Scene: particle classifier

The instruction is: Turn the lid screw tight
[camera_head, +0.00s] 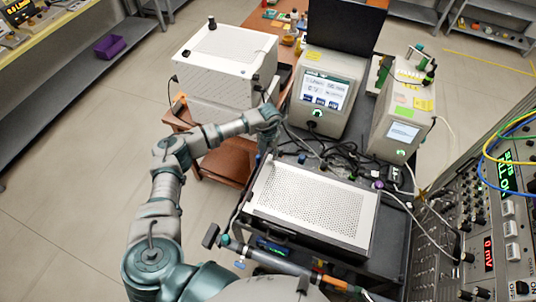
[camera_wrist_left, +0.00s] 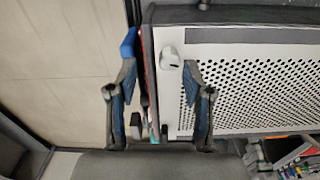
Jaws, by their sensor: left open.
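The perforated white lid (camera_head: 311,203) covers a dark box on the bench. In the left wrist view the same lid (camera_wrist_left: 240,36) fills the right side. A small pale lid screw (camera_wrist_left: 171,58) sits at the lid's corner. My left gripper (camera_wrist_left: 159,80) is open, with one finger to each side, and the screw lies between the fingertips, nearer the right finger. I cannot tell whether the fingers touch it. In the head view my left gripper (camera_head: 270,146) hangs over the lid's far left corner, and the screw is hard to make out there. My right gripper is not in view.
A white box (camera_head: 222,55) stands behind at the left, and two instruments with screens (camera_head: 326,93) (camera_head: 402,132) stand behind the lid. Cables (camera_head: 345,158) lie between them. A rack with knobs (camera_head: 487,235) stands at the right. Floor at the left is free.

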